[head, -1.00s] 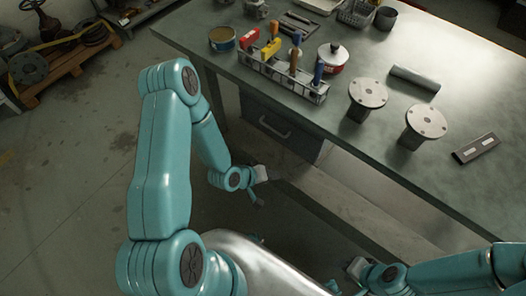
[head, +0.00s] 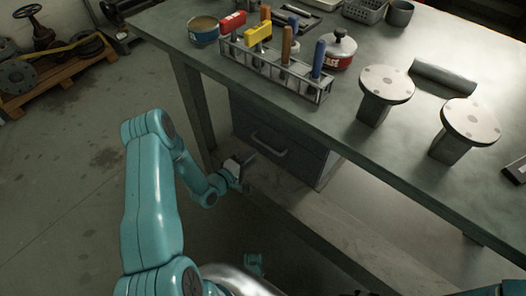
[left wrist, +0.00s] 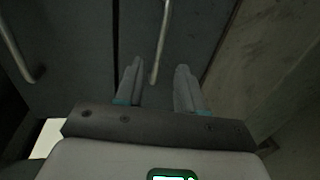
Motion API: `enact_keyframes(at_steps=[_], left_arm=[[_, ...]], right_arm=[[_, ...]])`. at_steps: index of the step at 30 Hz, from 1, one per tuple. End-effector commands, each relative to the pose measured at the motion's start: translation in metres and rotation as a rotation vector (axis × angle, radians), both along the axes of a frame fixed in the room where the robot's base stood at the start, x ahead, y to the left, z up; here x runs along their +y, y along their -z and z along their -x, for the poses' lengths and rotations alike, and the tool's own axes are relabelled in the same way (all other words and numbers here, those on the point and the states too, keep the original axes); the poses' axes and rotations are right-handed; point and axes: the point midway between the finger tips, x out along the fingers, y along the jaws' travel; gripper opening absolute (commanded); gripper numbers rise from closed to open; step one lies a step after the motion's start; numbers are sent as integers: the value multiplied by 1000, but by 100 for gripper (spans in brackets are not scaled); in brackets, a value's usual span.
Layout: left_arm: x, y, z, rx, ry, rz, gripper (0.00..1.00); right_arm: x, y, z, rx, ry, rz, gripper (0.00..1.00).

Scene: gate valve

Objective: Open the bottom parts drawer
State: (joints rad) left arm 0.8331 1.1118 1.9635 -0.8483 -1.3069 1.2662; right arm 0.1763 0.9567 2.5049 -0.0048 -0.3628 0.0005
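The grey drawer cabinet (head: 308,163) hangs under the workbench, and one bar handle (head: 268,146) shows on its front. In the left wrist view, a seam separates two drawer fronts, each with a bar handle. The bottom drawer (left wrist: 138,30) appears to be the one right of the seam; its handle (left wrist: 162,40) reaches down between my left gripper's fingers. The other handle (left wrist: 17,48) is at the far left. My left gripper (left wrist: 158,82) is open, with its fingers apart on either side of the handle. In the head view it (head: 238,172) is low at the cabinet front.
The workbench (head: 215,95) carries a tool rack (head: 275,75), a red pot (head: 338,52), a tin (head: 203,32) and two flanged posts (head: 386,88). A bench leg (head: 193,110) stands left of the cabinet. A low beam (head: 300,215) runs below.

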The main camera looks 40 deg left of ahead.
Motion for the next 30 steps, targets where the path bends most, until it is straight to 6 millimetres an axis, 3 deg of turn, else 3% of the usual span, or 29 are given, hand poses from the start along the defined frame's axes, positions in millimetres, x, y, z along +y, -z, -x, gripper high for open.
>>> enact_keyframes(at_steps=[3,9,21,22,25,30], left_arm=[[-3,8,-27,-2,4,-2,38],[-6,14,-58,0,2,-2,38],[-6,14,-70,1,-1,0,38],[-6,14,-70,1,-1,0,35],[-6,14,-70,1,-1,0,2],[-6,14,-70,1,-1,0,0]], right_arm=[[-1,10,-2,-3,6,2,43],[-3,17,-3,-5,14,2,43],[-4,18,-4,-7,17,3,43],[-4,18,-4,-7,17,3,43],[-4,18,-4,-7,17,3,43],[-4,18,-4,-7,15,3,43]])
